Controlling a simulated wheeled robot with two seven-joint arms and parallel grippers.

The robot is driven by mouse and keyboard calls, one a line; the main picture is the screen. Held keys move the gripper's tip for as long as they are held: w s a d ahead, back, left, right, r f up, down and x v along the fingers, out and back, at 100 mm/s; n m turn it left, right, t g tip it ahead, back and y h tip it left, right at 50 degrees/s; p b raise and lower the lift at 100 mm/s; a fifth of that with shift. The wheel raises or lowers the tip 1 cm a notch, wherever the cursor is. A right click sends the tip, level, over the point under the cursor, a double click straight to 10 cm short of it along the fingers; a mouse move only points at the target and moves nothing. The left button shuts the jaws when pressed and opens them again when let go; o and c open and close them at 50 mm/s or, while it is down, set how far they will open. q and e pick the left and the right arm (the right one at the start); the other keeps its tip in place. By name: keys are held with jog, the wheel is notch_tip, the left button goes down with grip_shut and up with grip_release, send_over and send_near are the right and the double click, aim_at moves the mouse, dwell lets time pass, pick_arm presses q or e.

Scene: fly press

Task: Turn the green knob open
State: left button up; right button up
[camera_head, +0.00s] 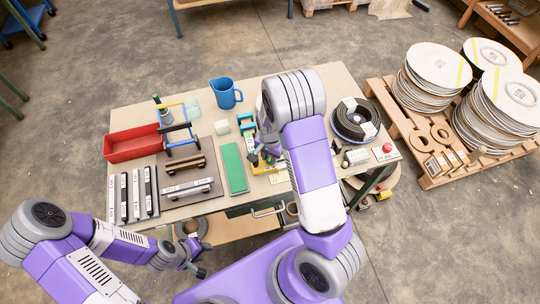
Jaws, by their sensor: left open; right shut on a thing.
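I cannot make out the green knob; my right arm covers part of the table's middle. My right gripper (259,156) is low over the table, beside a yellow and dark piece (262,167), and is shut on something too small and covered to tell. My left gripper (195,262) is open and empty, in front of the table's near edge at the lower left.
The table (145,108) holds a red bin (130,145), a blue jug (224,93), a green strip (234,168), a black coil (355,120) and a small device with a red button (387,148). A pallet with stacked discs (432,75) stands at right.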

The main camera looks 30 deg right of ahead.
aim_at(270, 158)
jog(key=o, duration=0.8)
jog(key=shift+c, duration=0.2)
notch_tip(270, 158, up, 8)
jog(key=shift+f+p, duration=0.1)
jog(key=shift+p, duration=0.7)
jog(key=shift+f, duration=0.1)
